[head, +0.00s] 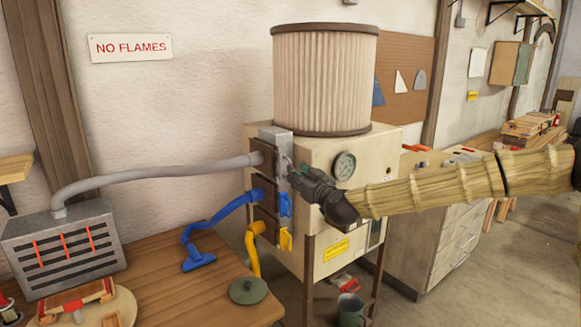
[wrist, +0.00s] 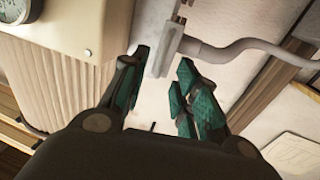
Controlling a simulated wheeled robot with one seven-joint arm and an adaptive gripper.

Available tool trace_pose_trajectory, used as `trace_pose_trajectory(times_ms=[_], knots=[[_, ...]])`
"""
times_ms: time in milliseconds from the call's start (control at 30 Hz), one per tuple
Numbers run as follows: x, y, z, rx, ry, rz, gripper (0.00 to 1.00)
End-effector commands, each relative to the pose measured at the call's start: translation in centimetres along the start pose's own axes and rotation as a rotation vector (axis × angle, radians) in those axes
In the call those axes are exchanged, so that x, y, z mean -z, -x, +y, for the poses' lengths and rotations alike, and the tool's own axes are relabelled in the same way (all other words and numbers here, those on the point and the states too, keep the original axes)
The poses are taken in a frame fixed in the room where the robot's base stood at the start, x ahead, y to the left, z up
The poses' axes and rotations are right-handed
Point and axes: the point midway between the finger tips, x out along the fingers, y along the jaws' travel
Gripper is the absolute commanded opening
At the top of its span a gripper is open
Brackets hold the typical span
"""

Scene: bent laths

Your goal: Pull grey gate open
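A grey hose (head: 160,174) runs to the top port of an upright manifold (head: 275,133) on the side of the cream dust collector. My gripper (head: 289,168) is at the top gate there, its fingers pointing at the manifold; it hides most of the grey gate's handle in the head view. In the wrist view my gripper (wrist: 163,72) has its two teal-padded fingers apart. A grey metal piece (wrist: 166,48), which looks like part of the gate or manifold, reaches between the fingertips. I cannot tell whether a pad touches it.
Below are a blue gate handle (head: 285,204) with a blue hose (head: 222,211) and a yellow handle (head: 286,239) with a yellow hose (head: 252,246). The collector's gauge (head: 344,165) is close beside my wrist. A wooden bench (head: 165,275) stands at the left.

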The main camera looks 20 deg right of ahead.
Motion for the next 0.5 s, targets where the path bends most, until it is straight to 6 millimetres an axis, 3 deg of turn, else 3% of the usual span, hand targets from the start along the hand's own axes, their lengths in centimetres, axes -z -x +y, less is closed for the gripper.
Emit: trace_pose_trajectory(times_ms=[500], knots=[[0.1,-5.1,-0.1,0.001,-0.001,-0.001,0.3]])
